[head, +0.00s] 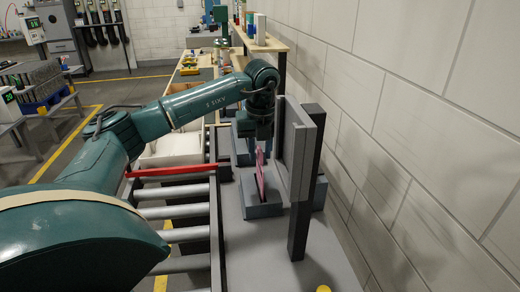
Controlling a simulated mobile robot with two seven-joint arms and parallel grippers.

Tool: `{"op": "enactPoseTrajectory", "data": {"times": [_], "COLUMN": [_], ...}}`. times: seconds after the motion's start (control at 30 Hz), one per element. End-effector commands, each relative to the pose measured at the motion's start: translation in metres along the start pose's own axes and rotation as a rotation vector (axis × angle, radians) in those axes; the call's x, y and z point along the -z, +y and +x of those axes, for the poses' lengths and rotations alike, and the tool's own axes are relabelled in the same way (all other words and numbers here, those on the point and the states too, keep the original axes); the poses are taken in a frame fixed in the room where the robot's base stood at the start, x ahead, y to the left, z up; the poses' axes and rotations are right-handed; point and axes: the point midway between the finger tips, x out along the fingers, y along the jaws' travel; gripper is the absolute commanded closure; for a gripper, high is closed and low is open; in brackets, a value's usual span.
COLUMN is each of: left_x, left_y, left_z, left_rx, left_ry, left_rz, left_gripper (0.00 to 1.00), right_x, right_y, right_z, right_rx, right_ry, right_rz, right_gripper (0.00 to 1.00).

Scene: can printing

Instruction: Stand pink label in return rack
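The pink label (260,174) is a thin, flat piece standing nearly upright. Its lower part is at a grey block-shaped rack (262,207) on the grey table; I cannot tell how deep it sits in a slot. My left gripper (256,136) points down, just above and behind the label's top edge. Its fingers are small and dark here, and whether they touch the label is unclear. My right gripper is out of the picture.
A tall grey panel with dark posts (299,150) stands just right of the rack, close to the white block wall (420,110). A roller conveyor (185,212) with a red bar (178,171) lies to the left. Shelves and benches stand behind.

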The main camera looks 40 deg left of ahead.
Motion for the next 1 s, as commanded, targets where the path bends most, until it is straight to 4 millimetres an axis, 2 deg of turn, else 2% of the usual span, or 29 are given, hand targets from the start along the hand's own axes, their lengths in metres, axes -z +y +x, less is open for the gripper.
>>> {"op": "enactPoseTrajectory", "data": {"times": [0.1, 0.43, 0.53, 0.6, 0.87, 1.0], "left_x": [0.0, 0.0, 0.0, 0.0, 0.0, -0.001], "left_y": [0.0, 0.0, 0.0, -0.001, -0.001, 0.0], "left_z": [0.0, 0.0, 0.0, -0.014, -0.079, -0.11], "left_rx": [0.0, 0.0, 0.0, 0.005, 0.005, 0.003], "left_ry": [0.0, 0.0, 0.0, -0.003, -0.003, -0.003], "left_rz": [0.0, 0.0, 0.0, 0.0, 0.0, 0.0], "left_gripper": [0.66, 0.66, 0.66, 0.66, 0.66, 0.66], "right_x": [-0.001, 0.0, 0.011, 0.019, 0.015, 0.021], "right_y": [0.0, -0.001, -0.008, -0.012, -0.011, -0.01], "right_z": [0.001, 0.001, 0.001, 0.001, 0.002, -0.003], "right_rx": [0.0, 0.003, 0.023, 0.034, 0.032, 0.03], "right_ry": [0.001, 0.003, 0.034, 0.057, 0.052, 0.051], "right_rz": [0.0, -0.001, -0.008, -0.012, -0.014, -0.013], "right_gripper": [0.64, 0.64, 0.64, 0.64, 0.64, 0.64]}}
